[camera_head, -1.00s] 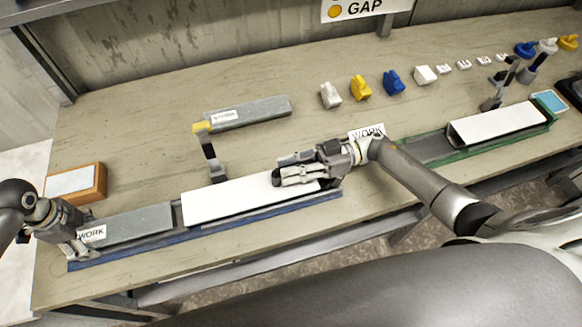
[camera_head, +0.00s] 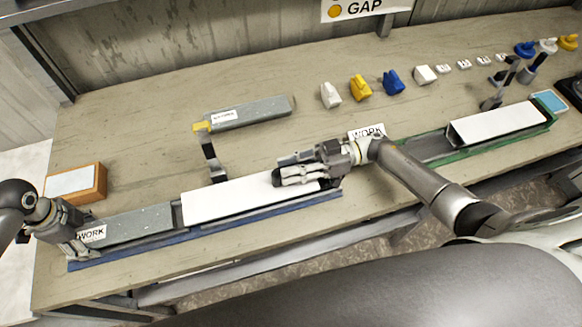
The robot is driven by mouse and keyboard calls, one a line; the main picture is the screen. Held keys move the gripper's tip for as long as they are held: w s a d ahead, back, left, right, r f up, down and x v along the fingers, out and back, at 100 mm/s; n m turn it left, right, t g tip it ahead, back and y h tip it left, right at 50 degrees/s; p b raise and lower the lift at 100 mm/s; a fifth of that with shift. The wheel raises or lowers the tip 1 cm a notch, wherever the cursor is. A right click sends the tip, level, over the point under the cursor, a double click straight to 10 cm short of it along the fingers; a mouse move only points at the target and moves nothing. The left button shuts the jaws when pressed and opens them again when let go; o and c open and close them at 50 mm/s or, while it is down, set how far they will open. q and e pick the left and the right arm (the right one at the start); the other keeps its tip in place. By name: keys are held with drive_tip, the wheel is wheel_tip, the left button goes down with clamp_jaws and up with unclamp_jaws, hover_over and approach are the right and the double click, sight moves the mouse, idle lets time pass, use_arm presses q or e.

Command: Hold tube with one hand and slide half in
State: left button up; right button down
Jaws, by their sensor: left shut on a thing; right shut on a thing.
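A long white tube (camera_head: 228,200) lies in a blue-edged tray (camera_head: 190,236) along the front left of the table. A grey half (camera_head: 135,224) with a WORK label lies in line with it on the left, its right end against or just at the tube's left end. My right gripper (camera_head: 297,178) is shut on the right part of the white tube. My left gripper (camera_head: 78,243) is shut on the left end of the grey half. The fingers hide both gripped ends. I cannot tell how far the half reaches inside the tube.
Another grey half (camera_head: 250,112) with a yellow end lies behind. A second white tube (camera_head: 497,124) sits in a green tray (camera_head: 440,155) at right. White, yellow (camera_head: 361,88) and blue (camera_head: 393,82) pieces stand at the back. An orange box (camera_head: 90,180) stands at left; a dark post (camera_head: 212,160) rises behind the tube.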

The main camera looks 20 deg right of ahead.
sight(138, 224)
use_arm(q)
drive_tip(key=shift+s+d+f, duration=0.15)
drive_tip(key=shift+d+f, duration=0.05)
drive_tip(key=shift+d, duration=0.25)
drive_tip(key=shift+d, duration=0.7)
drive_tip(key=shift+d, duration=0.65)
drive_tip(key=shift+d, duration=0.35)
drive_tip(key=shift+d, duration=0.95)
drive_tip(key=shift+d, duration=0.35)
drive_tip(key=shift+d, duration=0.3)
drive_tip(key=shift+d, duration=0.35)
drive_tip(key=shift+d, duration=2.6)
